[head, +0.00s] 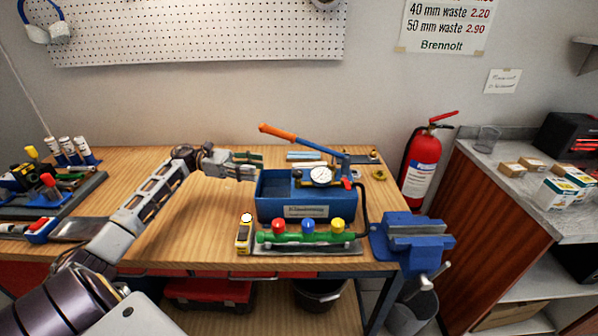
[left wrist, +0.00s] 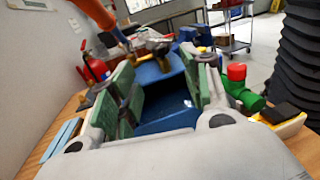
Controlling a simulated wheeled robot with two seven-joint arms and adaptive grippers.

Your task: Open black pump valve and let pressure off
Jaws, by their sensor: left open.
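The blue test pump (head: 270,207) stands on the wooden bench, with a round white gauge (head: 321,175) and an orange-handled lever (head: 277,132) above it. A small dark part (head: 297,173) sits left of the gauge; I cannot tell surely whether it is the black valve or how it is turned. A red handle (head: 347,184) is right of the gauge. My left gripper (head: 258,163) is open and empty at the pump's left end. In the left wrist view the blue tank (left wrist: 165,112) shows between its green-padded fingers.
A green manifold (head: 290,237) with red, blue and yellow caps lies before the pump, beside a yellow item (head: 244,236). A blue vise (head: 412,240) is at the bench's right corner. A red extinguisher (head: 422,165) stands behind.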

